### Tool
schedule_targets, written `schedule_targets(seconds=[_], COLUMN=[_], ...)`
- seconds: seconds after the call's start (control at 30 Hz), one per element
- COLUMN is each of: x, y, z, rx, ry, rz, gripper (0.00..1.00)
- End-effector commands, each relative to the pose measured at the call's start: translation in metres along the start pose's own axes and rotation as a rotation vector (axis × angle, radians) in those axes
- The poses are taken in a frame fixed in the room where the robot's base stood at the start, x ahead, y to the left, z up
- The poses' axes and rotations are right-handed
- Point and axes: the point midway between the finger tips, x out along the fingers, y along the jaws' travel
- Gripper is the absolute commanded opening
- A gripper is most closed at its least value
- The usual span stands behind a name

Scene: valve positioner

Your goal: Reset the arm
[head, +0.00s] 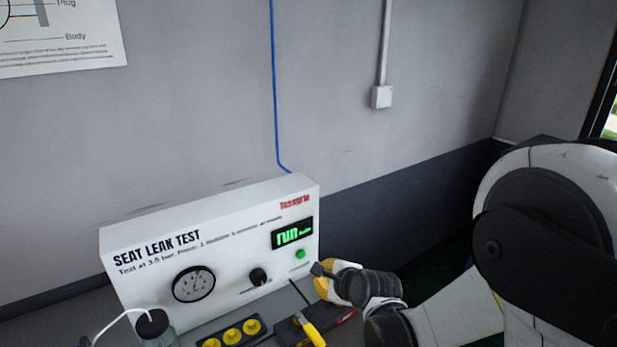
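My arm comes in from the right side of the head view and reaches left toward the front of the white seat leak test box (150,262). My gripper (318,269), dark at the tip with yellow and white parts behind it, is close to the lower right of the box front, near the green button (300,254). I cannot tell whether it touches the box. The fingers are small and partly hidden, so their opening does not show. The green display (292,234) reads "run".
The box carries a round gauge (194,284) and a black knob (258,277). A blue line (275,90) runs down the wall.

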Motion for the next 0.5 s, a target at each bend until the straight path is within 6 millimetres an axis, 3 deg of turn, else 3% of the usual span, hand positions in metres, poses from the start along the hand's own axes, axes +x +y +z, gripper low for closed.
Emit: schedule_targets(seconds=[0.23, 0.5], x=[-0.086, -0.197], y=[-0.02, -0.005], z=[-0.016, -0.042], rx=[-0.443, -1.038], ry=[0.086, 0.158], rz=[0.062, 0.213], gripper=[0.0, 0.0])
